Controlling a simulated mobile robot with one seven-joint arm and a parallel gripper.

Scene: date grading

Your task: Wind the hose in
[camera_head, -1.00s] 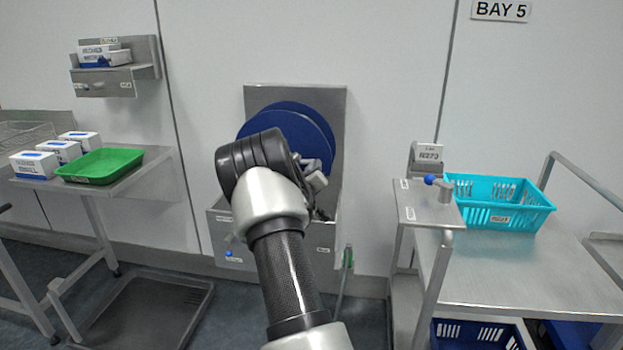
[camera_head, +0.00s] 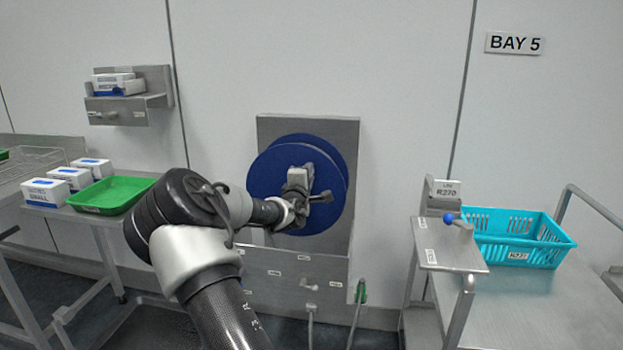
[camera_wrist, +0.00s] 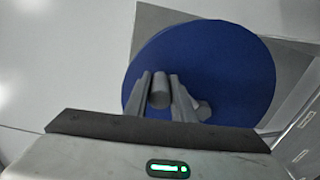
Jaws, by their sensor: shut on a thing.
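The hose reel is a blue disc (camera_head: 268,178) on a grey wall plate (camera_head: 345,135), standing in front of my arm. In the wrist view the blue disc (camera_wrist: 225,65) fills the middle. My gripper (camera_wrist: 161,95) is shut on a grey round handle (camera_wrist: 160,85) in front of the disc. In the head view my gripper (camera_head: 298,190) is at the disc's face, and my wrist partly hides it. The wound hose cannot be made out.
A grey panel (camera_head: 275,262) with small fittings is below the reel. At left, a bench holds a green tray (camera_head: 95,208) and white boxes (camera_head: 47,192). At right, a table holds a turquoise basket (camera_head: 515,255), beside a blue-knobbed lever (camera_head: 449,218).

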